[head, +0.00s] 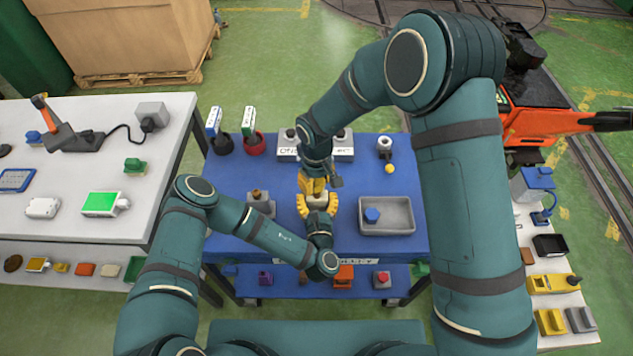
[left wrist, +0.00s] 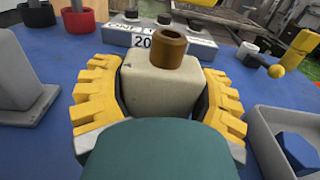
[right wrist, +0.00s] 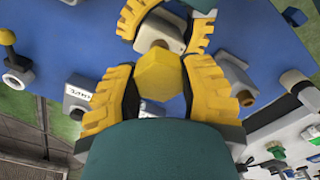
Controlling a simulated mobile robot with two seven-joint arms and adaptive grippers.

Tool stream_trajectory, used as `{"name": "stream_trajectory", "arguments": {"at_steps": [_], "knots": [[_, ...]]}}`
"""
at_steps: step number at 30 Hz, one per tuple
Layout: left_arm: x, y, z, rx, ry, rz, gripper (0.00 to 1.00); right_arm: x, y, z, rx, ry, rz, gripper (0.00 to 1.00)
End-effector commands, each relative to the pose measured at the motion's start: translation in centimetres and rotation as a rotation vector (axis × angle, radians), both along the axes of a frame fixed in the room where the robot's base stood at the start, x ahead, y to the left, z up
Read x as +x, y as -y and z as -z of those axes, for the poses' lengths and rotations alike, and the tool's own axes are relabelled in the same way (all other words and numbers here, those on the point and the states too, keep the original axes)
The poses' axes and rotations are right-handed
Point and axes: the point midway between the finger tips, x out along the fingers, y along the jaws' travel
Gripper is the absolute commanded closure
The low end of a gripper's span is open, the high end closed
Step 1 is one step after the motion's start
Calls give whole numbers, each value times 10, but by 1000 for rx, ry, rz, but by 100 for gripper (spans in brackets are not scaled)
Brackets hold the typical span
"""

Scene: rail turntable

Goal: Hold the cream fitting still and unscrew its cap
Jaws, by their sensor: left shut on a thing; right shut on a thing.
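The cream fitting (left wrist: 160,85) is a block with a brown stub (left wrist: 170,46) rising from its top. My left gripper (head: 318,204) is shut on the block, one yellow finger on each side, and it stands upright on the blue table. My right gripper (head: 313,186) is above it, shut on a yellow six-sided cap (right wrist: 160,76). In the right wrist view the fitting (right wrist: 158,34) is partly hidden behind the cap.
A grey tray (head: 386,230) with a blue hexagonal piece (head: 372,215) is to the right. A grey block (head: 260,204) stands to the left.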

Motion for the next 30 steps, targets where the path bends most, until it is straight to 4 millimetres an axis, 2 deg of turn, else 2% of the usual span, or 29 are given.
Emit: {"name": "stream_trajectory", "arguments": {"at_steps": [19,30], "knots": [[0,0,0,1,-1,-1,79,0,0,-36,1,2,-1,100],[0,0,0,1,-1,-1,79,0,0,-41,0,0,-1,100]]}}
